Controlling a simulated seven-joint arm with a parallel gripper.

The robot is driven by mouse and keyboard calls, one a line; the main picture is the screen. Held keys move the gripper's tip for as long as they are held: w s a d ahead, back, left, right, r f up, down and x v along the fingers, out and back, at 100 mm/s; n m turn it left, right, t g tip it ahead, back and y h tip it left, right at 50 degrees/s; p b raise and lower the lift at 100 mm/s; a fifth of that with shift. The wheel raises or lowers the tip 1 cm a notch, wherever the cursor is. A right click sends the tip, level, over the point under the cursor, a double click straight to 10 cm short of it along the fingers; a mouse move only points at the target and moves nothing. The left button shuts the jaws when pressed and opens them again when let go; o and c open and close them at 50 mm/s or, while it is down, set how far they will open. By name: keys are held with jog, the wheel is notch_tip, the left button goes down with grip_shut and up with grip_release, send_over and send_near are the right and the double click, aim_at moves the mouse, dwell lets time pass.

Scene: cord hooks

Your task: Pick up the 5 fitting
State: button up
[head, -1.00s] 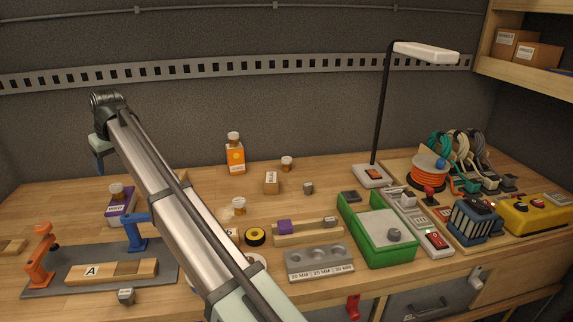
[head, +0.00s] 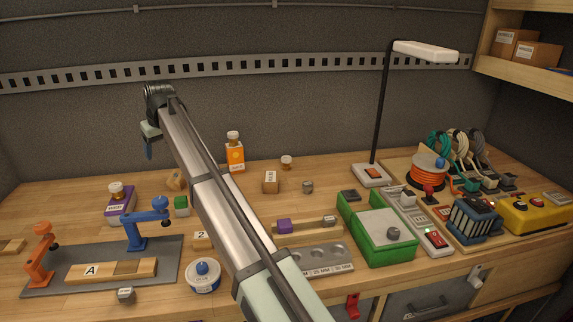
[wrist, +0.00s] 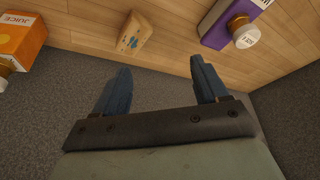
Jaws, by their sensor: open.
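Small grey fittings stand at several places in the head view: one on the bench in front of the clamp board (head: 126,295), one mid-bench (head: 307,187), and one in the green tray (head: 393,233). I cannot read a 5 on any of them. My gripper (head: 150,150) is raised above the left back of the bench. In the wrist view its two blue fingers (wrist: 160,82) are spread with nothing between them. No grey fitting shows in the wrist view.
A purple bottle (head: 119,205), a wooden piece (head: 176,181) and an orange juice bottle (head: 235,157) stand near the back. My arm hides part of the middle bench.

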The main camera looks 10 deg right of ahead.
jog(key=w+d+m, duration=0.1)
jog(key=w+d, duration=0.3)
jog(key=d, duration=0.5)
jog(key=w+d+f+m+h, duration=0.1)
jog(key=w+d, duration=0.2)
jog(key=d, duration=0.5)
jog(key=w+d+m, duration=0.1)
jog(key=w+d, duration=0.3)
jog(key=d, duration=0.5)
jog(key=m+g+h, duration=0.2)
jog(key=m+g, duration=0.2)
jog(key=m, duration=2)
send_over(286, 158)
jog(key=f, duration=1)
jog(key=shift+s, duration=0.25)
jog(key=shift+w+f, duration=0.2)
jog(key=shift+f, duration=1.15)
jog(key=shift+w+f, duration=0.2)
jog(key=shift+f, duration=1.15)
jog(key=c, duration=1.2)
